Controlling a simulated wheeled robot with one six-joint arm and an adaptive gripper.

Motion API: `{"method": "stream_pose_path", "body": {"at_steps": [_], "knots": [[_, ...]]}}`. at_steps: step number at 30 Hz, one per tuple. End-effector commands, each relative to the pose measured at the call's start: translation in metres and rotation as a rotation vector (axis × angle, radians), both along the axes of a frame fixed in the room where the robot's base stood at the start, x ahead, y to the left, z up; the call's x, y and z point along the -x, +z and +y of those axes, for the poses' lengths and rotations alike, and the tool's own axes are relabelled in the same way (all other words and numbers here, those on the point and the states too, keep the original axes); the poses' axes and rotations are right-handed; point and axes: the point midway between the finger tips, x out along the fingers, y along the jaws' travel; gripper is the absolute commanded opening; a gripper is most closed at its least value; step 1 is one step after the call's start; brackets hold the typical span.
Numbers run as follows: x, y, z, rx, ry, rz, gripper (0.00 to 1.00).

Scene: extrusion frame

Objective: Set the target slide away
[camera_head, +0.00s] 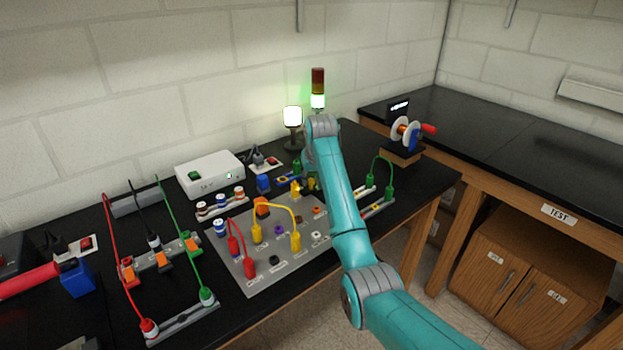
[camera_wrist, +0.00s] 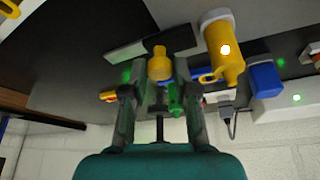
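I cannot make out with certainty which thing is the target slide. My gripper (camera_wrist: 158,88) has its fingers spread apart in the wrist view. A yellow knob-like piece (camera_wrist: 160,64) shows between and just beyond the fingertips, with no clear contact. A green piece (camera_wrist: 175,100) shows by the right finger. In the head view, my arm reaches over the back right of the bench and largely hides the gripper. A yellow piece (camera_head: 296,188) shows just left of it. A grey bar (camera_wrist: 125,53) lies beyond the fingers in the wrist view.
A grey socket panel (camera_head: 265,275) with red and yellow leads lies left of my arm. A white box (camera_head: 209,173), a lit lamp (camera_head: 293,118) and a signal tower (camera_head: 318,90) stand behind. A green lead (camera_head: 375,165) and a spool stand (camera_head: 401,155) are to the right.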

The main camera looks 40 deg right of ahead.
Motion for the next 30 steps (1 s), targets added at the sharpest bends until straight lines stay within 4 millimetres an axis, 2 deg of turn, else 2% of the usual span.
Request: {"method": "stream_pose_path", "body": {"at_steps": [1, 2, 8, 16, 24, 25, 27, 30], "knots": [[0.0, 0.0, 0.0, 0.0, 0.0, 0.0, 0.05], [0.0, 0.0, 0.0, 0.0, 0.0, 0.0, 0.0], [0.0, 0.0, -0.001, 0.0, 0.0, 0.0, 0.0], [-0.001, 0.0, -0.034, 0.0, -0.002, 0.001, 0.0], [-0.001, 0.0, -0.036, 0.0, 0.0, 0.0, 0.0], [-0.001, 0.0, -0.036, 0.0, 0.0, 0.0, 0.33], [-0.001, 0.0, -0.036, 0.0, 0.0, 0.0, 0.5], [-0.001, 0.0, -0.036, 0.0, 0.0, 0.0, 0.52]]}}
